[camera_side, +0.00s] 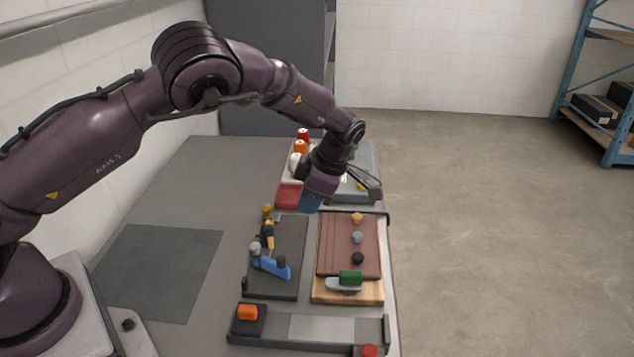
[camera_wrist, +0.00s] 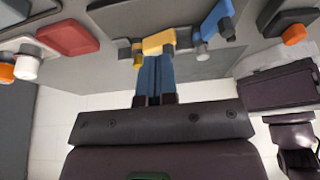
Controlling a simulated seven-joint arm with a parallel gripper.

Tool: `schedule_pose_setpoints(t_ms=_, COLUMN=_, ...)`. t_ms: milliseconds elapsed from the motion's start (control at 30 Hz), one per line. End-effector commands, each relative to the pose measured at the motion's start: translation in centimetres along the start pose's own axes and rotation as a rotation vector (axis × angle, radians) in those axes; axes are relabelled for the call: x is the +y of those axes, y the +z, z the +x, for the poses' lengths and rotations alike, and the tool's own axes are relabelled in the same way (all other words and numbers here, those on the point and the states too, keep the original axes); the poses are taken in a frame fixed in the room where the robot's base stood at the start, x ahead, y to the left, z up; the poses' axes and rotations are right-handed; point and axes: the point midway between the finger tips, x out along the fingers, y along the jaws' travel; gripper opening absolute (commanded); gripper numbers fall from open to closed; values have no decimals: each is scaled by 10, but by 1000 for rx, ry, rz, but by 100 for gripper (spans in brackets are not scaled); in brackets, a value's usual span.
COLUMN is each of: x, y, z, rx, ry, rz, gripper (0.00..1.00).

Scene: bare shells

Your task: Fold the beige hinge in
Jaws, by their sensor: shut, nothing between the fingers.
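The beige hinge, yellowish-tan in these pictures, (camera_side: 268,244) stands on a dark grey plate (camera_side: 291,240), with a small tan knob by it. It also shows in the wrist view (camera_wrist: 158,42), just beyond my fingertips. My gripper (camera_side: 311,204) is above the table, to the right of the hinge and a little farther back in the side view. Its two blue fingers are together and empty in the wrist view (camera_wrist: 155,62). I cannot tell whether the fingertips touch the hinge. The fine position of its leaf is too small to tell.
A blue hinge (camera_side: 273,267) with a grey knob stands on the same plate, nearer the side camera. A brown board with knobs (camera_side: 335,240) lies to the right. A red block (camera_side: 289,196) and spools (camera_side: 300,147) are behind.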

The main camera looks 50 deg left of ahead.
Motion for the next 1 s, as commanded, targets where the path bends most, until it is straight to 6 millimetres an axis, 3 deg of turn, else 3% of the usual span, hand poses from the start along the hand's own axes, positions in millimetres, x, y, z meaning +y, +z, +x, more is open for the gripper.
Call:
schedule_pose_setpoints(t_ms=200, x=2, y=0, z=-37, rx=-1, ry=1, rz=0, gripper=0)
schedule_pose_setpoints(t_ms=533, x=9, y=7, z=-47, rx=2, ry=-50, rz=-124, gripper=0)
schedule_pose_setpoints(t_ms=767, x=7, y=7, z=-20, rx=5, ry=-51, rz=-123, gripper=0)
schedule_pose_setpoints(t_ms=1000, x=4, y=7, z=33, rx=5, ry=-52, rz=-122, gripper=0)
